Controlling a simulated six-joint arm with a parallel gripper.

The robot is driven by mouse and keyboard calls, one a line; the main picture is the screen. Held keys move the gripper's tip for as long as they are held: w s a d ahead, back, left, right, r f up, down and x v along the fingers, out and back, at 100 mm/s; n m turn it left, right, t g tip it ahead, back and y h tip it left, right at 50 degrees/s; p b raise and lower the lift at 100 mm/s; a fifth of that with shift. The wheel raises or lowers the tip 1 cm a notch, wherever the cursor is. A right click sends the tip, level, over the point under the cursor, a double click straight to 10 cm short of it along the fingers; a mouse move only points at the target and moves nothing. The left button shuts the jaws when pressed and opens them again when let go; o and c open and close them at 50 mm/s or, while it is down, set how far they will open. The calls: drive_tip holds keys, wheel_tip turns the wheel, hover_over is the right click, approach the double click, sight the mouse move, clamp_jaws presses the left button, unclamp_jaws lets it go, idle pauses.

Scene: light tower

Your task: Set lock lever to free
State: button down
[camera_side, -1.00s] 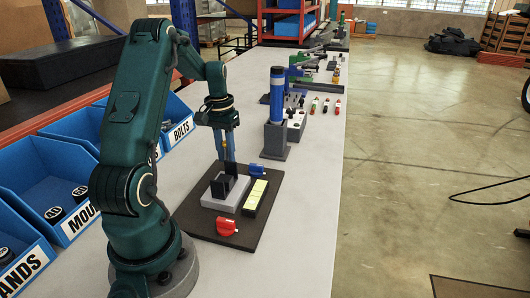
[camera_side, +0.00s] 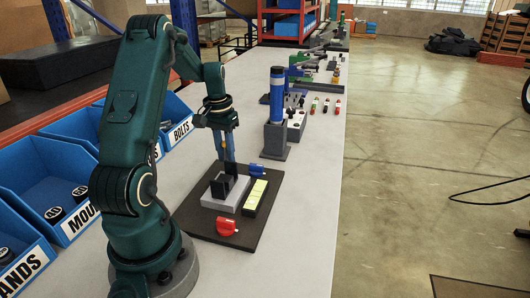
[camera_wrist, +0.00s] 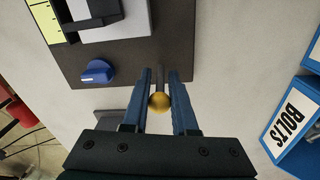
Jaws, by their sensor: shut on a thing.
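The lock lever (camera_wrist: 159,102) has a gold ball end and a dark stem, seen in the wrist view between the blue fingers of my gripper (camera_wrist: 160,76). My gripper is shut on the lever. In the side view my gripper (camera_side: 229,158) points down at the back of the dark baseplate (camera_side: 195,221), and the gold end shows small near its fingers. The lever's lower end and its pivot are hidden, and I cannot read its setting.
The baseplate carries a grey block (camera_side: 234,203) with black uprights, a yellow panel (camera_side: 257,194), a blue knob (camera_side: 257,171) and a red knob (camera_side: 227,228). Behind stands a blue and grey tower (camera_side: 276,110). Blue bins (camera_side: 38,168) line the left side.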

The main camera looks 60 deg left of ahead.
sight(225, 156)
drive_tip(key=shift+s+d+r+t+y, duration=0.1)
drive_tip(key=shift+s+d+t+y, duration=0.1)
drive_tip(key=shift+t+y, duration=0.65)
drive_tip(key=c, duration=0.8)
unclamp_jaws()
drive_tip(key=shift+c, duration=0.2)
drive_tip(key=shift+v, duration=2.6)
drive_tip(key=shift+s, duration=0.1)
